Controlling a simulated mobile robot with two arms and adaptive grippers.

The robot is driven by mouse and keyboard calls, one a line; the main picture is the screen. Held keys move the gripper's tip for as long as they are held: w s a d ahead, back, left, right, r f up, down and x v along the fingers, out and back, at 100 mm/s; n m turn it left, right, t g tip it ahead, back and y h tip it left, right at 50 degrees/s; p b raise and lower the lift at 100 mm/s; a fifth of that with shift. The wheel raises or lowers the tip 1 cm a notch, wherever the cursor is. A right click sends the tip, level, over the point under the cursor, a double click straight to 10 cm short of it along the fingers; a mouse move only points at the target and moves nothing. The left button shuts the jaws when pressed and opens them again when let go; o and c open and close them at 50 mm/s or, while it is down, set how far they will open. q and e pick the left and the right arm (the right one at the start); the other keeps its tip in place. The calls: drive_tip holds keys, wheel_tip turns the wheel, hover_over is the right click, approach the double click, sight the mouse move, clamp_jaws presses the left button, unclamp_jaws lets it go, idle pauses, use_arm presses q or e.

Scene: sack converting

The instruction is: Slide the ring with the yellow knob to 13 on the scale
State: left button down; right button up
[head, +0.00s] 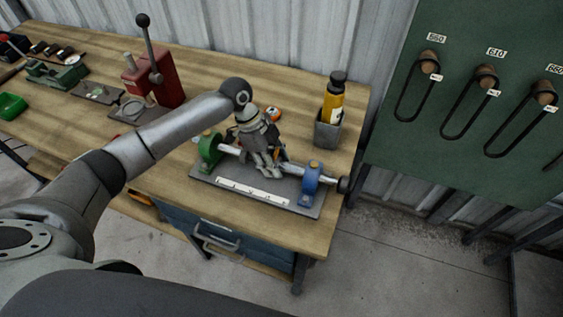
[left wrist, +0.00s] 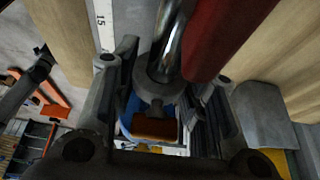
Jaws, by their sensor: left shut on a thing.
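A slide fixture on the bench has a steel rod (head: 232,150) between a green bracket (head: 209,149) and a blue bracket (head: 311,178). A white scale strip (head: 250,191) lies along its front; in the left wrist view the strip (left wrist: 104,25) shows the number 15. My left gripper (head: 266,170) is over the middle of the rod and hides most of the ring in the head view. In the left wrist view the grey ring (left wrist: 156,86) is around the rod, and its yellow-orange knob (left wrist: 155,128) sits between the fingers, which are shut on it. The ring's scale reading cannot be told.
A grey holder (head: 327,135) with a yellow bottle (head: 333,103) stands behind the blue bracket. A red lever press (head: 165,78) is at the back left. A green board (head: 465,105) with hanging loops is at the right.

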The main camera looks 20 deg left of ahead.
use_arm(q)
drive_tip(key=shift+a, duration=1.05)
drive_tip(key=c, duration=0.9)
unclamp_jaws()
drive_tip(key=shift+d, duration=0.1)
drive_tip(key=shift+o, duration=0.2)
drive_tip(key=v, duration=1.2)
